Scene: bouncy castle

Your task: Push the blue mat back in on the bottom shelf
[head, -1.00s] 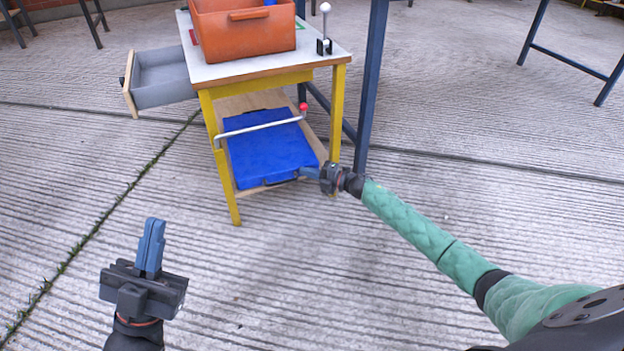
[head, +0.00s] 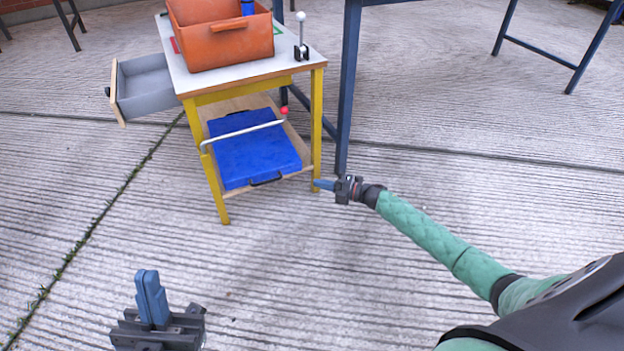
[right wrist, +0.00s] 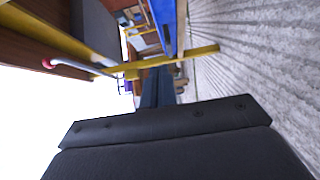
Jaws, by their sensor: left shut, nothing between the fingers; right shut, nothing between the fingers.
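The blue mat (head: 255,158) lies flat on the wooden bottom shelf (head: 243,104) of a yellow-legged cart. It has a dark handle at its front edge, close to the shelf's front edge. In the right wrist view, part of the blue mat (right wrist: 164,17) shows at the top. My right gripper (head: 320,184) is shut and empty, beside the cart's front right leg and apart from the mat. Its fingers show in the right wrist view (right wrist: 158,85). My left gripper (head: 151,297) is shut and empty, low in front of the cart at the left.
A white bar with a red knob (head: 284,110) crosses above the mat. A grey drawer (head: 143,90) sticks out at the cart's left. An orange bin (head: 222,40) stands on top. A blue post (head: 347,85) rises behind the right leg. The floor in front is clear.

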